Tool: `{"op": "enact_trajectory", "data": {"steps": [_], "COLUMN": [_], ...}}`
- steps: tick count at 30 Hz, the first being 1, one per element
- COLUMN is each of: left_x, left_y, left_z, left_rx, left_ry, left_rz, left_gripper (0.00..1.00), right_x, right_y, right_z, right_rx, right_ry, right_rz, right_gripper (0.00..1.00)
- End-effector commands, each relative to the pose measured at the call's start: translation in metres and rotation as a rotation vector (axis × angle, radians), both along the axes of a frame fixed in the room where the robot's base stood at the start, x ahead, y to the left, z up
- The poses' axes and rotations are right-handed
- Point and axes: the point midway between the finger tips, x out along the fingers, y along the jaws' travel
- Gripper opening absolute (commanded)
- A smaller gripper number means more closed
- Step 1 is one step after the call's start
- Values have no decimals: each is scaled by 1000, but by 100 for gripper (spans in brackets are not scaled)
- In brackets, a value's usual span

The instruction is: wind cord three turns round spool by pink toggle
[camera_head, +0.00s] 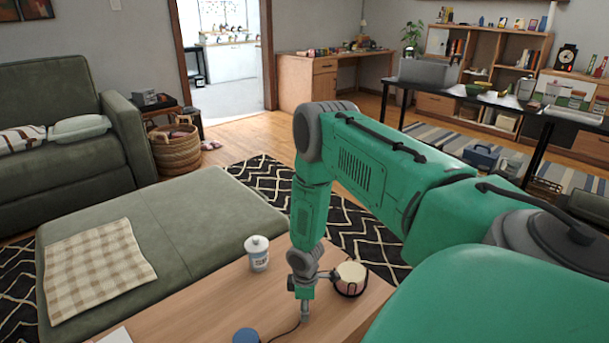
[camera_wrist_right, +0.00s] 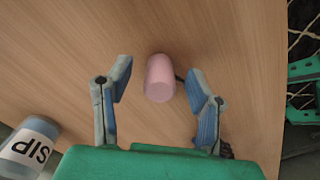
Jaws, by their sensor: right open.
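The pink toggle (camera_wrist_right: 160,78) lies on the wooden table, between the spread fingers of my right gripper (camera_wrist_right: 159,70) in the wrist view, with a gap on each side. A short dark piece of cord (camera_wrist_right: 179,75) shows at its right side. In the head view my right gripper (camera_head: 304,308) points down at the table and hides the toggle. The dark cord (camera_head: 284,334) runs from there toward a round blue top (camera_head: 246,336), cut off by the bottom edge; I cannot tell whether this is the spool. My left gripper is out of view.
A round cream-topped object (camera_head: 351,272) with dark wire stands close right of my gripper.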

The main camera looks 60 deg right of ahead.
Motion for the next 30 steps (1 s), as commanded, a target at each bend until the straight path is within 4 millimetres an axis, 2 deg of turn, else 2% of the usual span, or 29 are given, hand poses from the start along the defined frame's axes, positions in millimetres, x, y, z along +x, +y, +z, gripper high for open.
{"op": "enact_trajectory", "data": {"steps": [5, 12, 18, 23, 30], "left_x": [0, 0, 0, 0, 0], "left_y": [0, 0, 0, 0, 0], "left_z": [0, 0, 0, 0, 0], "left_rx": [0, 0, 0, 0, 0], "left_ry": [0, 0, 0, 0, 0], "left_rz": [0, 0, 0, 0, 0], "left_gripper": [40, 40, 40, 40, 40], "right_x": [2, 2, 2, 1, 1], "right_y": [0, 0, 0, 0, 0], "right_z": [25, 75, 105, 115, 116], "right_rx": [0, 0, 1, 1, 1], "right_ry": [-4, -4, -2, 0, 1], "right_rz": [1, 1, 1, 0, 0], "right_gripper": [47, 47, 47, 47, 47]}}
